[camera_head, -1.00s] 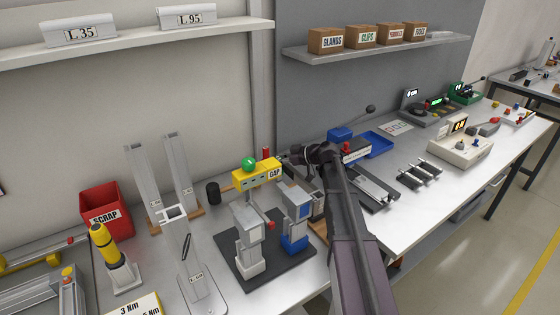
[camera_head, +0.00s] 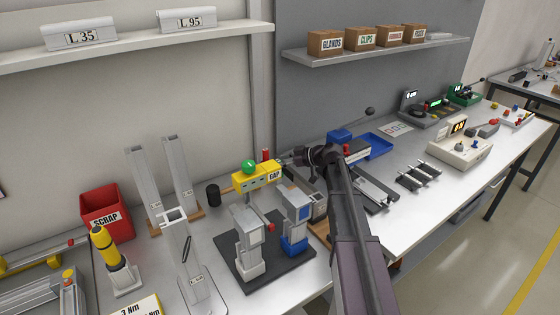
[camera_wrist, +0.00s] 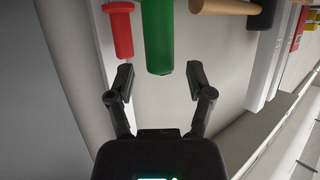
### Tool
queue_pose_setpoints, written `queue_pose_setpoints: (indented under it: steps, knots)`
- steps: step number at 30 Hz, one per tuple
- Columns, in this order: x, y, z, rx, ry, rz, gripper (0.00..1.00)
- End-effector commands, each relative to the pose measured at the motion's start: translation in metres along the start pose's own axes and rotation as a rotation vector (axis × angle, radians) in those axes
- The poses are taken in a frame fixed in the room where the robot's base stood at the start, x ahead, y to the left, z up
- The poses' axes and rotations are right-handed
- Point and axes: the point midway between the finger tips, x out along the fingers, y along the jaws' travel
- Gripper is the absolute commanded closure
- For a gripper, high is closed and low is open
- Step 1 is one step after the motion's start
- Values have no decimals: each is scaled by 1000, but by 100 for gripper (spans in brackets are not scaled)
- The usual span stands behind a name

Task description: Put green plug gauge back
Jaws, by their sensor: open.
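The green plug gauge shows in the head view as a round green end (camera_head: 249,166) at the top of the yellow block marked GAP (camera_head: 257,178). In the wrist view it is a green cylinder (camera_wrist: 158,38), its near end just ahead of and between my fingertips. My gripper (camera_wrist: 159,82) is open and empty, with one finger to each side of the gauge's line and a gap to it. In the head view my gripper (camera_head: 288,161) is just right of the yellow block, partly hidden by my wrist. How the gauge is seated is hidden.
A red plug (camera_wrist: 121,30) stands close left of the green gauge. A wooden-handled mallet (camera_wrist: 225,7) is to its right. Grey and blue fixtures (camera_head: 295,213) stand on a dark plate in front. A red SCRAP bin (camera_head: 105,212) is at left.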

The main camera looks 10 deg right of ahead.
Motion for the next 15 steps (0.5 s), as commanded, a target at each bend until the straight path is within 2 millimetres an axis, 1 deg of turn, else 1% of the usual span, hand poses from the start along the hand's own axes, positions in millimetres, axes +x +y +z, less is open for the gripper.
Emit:
queue_pose_setpoints:
  steps: [1,15]
  knots:
    - [-9,-1,-2,1,0,2,32]
    - [-83,-1,-3,0,1,2,32]
